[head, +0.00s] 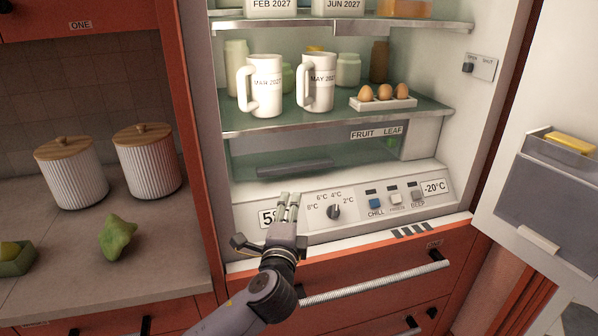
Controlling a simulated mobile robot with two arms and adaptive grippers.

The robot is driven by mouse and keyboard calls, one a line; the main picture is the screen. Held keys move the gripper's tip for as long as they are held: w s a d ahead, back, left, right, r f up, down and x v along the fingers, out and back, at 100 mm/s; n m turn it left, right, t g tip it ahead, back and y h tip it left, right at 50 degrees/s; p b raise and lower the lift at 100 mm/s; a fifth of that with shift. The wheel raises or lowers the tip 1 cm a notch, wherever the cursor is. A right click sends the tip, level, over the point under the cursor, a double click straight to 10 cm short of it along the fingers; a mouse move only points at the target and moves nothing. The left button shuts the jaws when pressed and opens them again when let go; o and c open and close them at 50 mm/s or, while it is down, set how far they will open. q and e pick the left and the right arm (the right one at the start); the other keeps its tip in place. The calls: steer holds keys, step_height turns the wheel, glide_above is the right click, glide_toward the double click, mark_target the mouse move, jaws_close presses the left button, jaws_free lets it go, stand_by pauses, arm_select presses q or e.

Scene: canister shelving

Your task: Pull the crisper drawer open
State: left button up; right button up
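The crisper drawer (252,171) is a greenish see-through bin under the lower fridge shelf, with a dark bar handle (295,168) across its front. It looks closed, set back under the shelf. My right gripper is not in view.
The control panel (350,208) with a knob and buttons lies below the drawer. Mugs (266,88), jars and an egg tray (383,103) stand on the shelf above. The open fridge door (520,155) is at right. A red drawer (390,268) with a long handle is below.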

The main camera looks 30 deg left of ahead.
mark_target(299, 170)
arm_select(q)
steer(key=p+x, duration=0.2)
steer(key=x, duration=1.4)
steer(key=shift+r, duration=0.1)
steer(key=shift+w+a, duration=0.25)
steer(key=shift+w, duration=0.35)
jaws_close()
